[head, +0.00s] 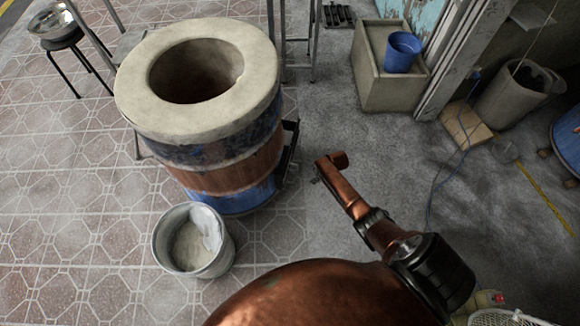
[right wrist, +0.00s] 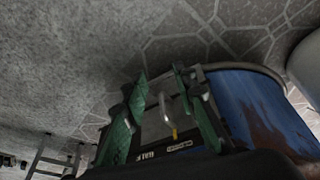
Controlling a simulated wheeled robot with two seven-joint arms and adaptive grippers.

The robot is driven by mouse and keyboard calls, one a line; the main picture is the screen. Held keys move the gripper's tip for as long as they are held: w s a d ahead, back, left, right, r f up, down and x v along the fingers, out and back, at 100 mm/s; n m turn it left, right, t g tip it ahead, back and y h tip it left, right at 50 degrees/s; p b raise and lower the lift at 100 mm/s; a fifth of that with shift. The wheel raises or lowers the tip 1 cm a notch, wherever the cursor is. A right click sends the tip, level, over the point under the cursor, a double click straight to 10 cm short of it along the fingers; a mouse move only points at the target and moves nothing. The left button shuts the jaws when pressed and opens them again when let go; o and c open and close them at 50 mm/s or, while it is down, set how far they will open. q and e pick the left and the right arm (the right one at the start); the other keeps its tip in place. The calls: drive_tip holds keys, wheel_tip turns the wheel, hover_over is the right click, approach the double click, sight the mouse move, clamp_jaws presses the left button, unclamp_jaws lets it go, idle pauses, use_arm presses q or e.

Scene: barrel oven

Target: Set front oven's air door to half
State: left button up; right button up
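The barrel oven (head: 225,165) has a pale clay rim and a blue and brown body. A dark metal fitting (head: 291,140) sticks out from its right side. In the right wrist view the blue barrel (right wrist: 245,105) is at the right. A dark boxy fitting, apparently the air door (right wrist: 155,130), has a light metal handle (right wrist: 165,106) and a small yellow mark. My right gripper (right wrist: 160,78) is open, its green fingers on either side of the handle; contact cannot be told. In the head view my copper right arm reaches beside the barrel; its fingers are not discernible. My left gripper is not in view.
A metal bucket (head: 194,241) stands in front of the barrel. A concrete box (head: 388,95) with a blue bucket (head: 402,52) is at the back right. A stool (head: 62,40) is at the back left. Bare floor (head: 330,110) lies right of the barrel.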

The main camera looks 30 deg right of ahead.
drive_tip(key=w+a+n+y+b, duration=0.1)
drive_tip(key=w+b, duration=0.4)
drive_tip(key=w, duration=0.4)
use_arm(q)
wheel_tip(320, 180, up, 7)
drive_tip(key=b, duration=0.1)
use_arm(e)
drive_tip(key=w+f+b, duration=0.1)
drive_tip(key=w+a+f+b, duration=0.1)
drive_tip(key=f, duration=0.1)
drive_tip(key=w+f+b, duration=0.1)
drive_tip(key=f, duration=0.1)
drive_tip(key=shift+w+a+f, duration=0.1)
drive_tip(key=shift+w+a, duration=0.05)
drive_tip(key=shift+a, duration=0.05)
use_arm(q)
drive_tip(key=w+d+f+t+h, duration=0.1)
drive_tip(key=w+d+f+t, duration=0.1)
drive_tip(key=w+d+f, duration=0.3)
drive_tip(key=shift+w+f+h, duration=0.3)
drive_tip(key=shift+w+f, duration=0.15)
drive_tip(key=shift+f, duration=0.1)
use_arm(e)
drive_tip(key=shift+w+a+f+t, duration=0.1)
drive_tip(key=shift+f+t, duration=0.1)
drive_tip(key=shift+t, duration=0.1)
drive_tip(key=shift+c, duration=0.4)
clamp_jaws()
